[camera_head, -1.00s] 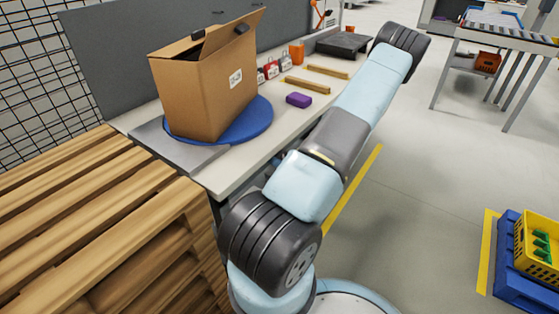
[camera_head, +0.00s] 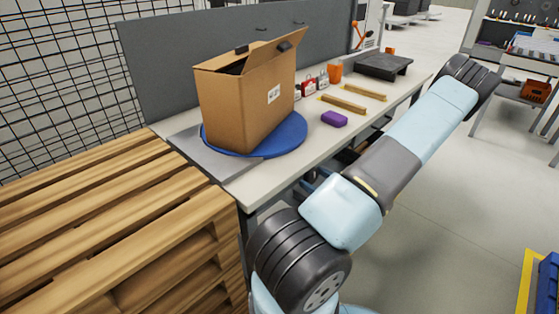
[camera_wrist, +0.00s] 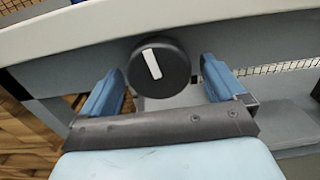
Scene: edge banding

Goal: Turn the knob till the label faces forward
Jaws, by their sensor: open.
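A round black knob (camera_wrist: 159,68) with a white bar across its face shows in the wrist view, below the table's edge. The bar tilts slightly from upright. My gripper (camera_wrist: 160,84) is open, its two blue fingers on either side of the knob with gaps left and right. The fingers do not appear to touch it. In the head view an open cardboard box (camera_head: 235,105) with a white label (camera_head: 273,93) stands on a blue turntable (camera_head: 285,138). The label is on the box's right-hand face. The knob and my gripper are hidden in the head view.
The grey workbench (camera_head: 320,150) also holds a purple block (camera_head: 334,119), two wooden strips (camera_head: 342,104), an orange cup (camera_head: 335,71), padlocks and a dark plate (camera_head: 383,65). A wooden pallet stack (camera_head: 120,235) stands at the bench's near left.

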